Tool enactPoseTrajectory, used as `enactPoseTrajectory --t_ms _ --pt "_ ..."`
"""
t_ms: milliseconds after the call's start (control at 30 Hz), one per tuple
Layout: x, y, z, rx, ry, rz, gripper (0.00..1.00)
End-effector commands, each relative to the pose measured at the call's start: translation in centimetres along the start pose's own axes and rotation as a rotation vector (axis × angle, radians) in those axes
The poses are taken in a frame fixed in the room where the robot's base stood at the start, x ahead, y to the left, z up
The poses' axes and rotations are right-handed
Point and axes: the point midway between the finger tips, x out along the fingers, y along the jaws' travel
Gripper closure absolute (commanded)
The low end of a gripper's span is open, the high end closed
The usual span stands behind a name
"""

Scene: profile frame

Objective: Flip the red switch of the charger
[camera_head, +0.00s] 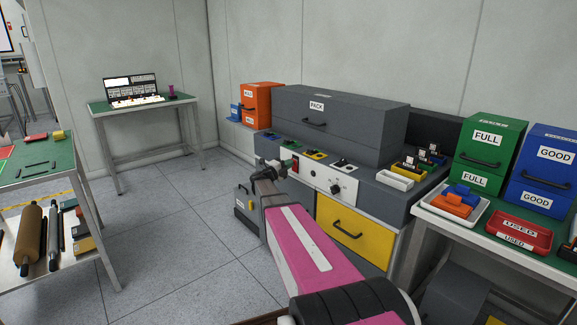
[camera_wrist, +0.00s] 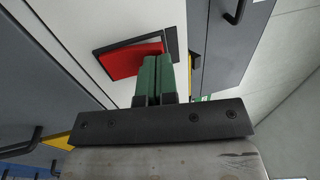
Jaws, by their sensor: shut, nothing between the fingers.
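The charger is a grey bench unit with a white front panel (camera_head: 315,179). Its red switch (camera_head: 295,166) sits at the panel's left part, small in the head view. In the wrist view the red switch (camera_wrist: 128,60) is a large red rocker in a dark frame on the white panel. My gripper (camera_wrist: 157,58) has green fingers pressed together, with nothing between them. Its fingertips overlap the switch's edge and frame; I cannot tell whether they touch.
A black knob (camera_head: 335,188) is right of the switch, above a yellow drawer (camera_head: 340,231). A grey PACK box (camera_head: 330,115) stands on top. An orange bin (camera_head: 262,106) is at the left end. A table with a red USED tray (camera_head: 519,235) is at right.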

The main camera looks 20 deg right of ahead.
Motion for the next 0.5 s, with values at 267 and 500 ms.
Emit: enactPoseTrajectory --t_ms 267,500 --pt "0.12 -0.16 -0.02 0.000 0.000 0.048 1.00" --pt "0.41 -0.48 -0.02 0.001 0.000 0.139 1.00"
